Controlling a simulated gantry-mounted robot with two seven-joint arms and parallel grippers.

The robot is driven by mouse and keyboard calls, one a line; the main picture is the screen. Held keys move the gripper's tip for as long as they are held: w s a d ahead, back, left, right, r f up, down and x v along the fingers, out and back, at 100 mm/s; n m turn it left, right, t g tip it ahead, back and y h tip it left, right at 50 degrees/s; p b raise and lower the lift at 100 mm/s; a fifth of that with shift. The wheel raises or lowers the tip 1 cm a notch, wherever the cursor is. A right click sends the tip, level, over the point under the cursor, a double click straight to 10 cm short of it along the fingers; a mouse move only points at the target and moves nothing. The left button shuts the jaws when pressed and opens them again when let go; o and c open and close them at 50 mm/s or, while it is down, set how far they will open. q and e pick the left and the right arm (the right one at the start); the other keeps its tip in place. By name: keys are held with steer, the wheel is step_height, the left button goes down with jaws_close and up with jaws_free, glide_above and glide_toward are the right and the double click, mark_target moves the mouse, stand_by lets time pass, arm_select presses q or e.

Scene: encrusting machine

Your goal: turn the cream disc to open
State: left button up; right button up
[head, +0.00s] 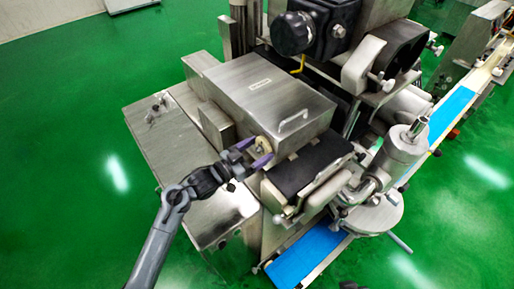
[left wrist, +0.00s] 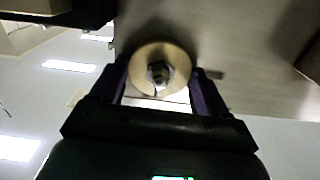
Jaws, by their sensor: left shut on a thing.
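The cream disc (head: 261,144) is a small round piece on the near left face of the steel box (head: 262,84). In the left wrist view the cream disc (left wrist: 160,68) is a ring with a dark bolt-like centre. My left gripper (head: 253,153) reaches it from the lower left, with its purple fingers on either side. In the left wrist view the fingers of the left gripper (left wrist: 160,84) stand left and right of the disc and are shut on it. The disc's far side is hidden. My right gripper is not in view.
A black mat-like panel (head: 309,164) lies right of the disc. A steel cabinet (head: 187,135) stands to the left. A blue conveyor belt (head: 307,256) runs at the lower right. The green floor (head: 60,130) is clear at the left.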

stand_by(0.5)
arm_select(q)
steer(key=o, duration=1)
steer(key=shift+o, duration=0.2)
steer(key=b+v, duration=0.2)
steer(key=v, duration=0.8)
steer(key=shift+s+a+b, duration=0.25)
steer(key=shift+a+b, duration=0.05)
steer(key=shift+a, duration=0.05)
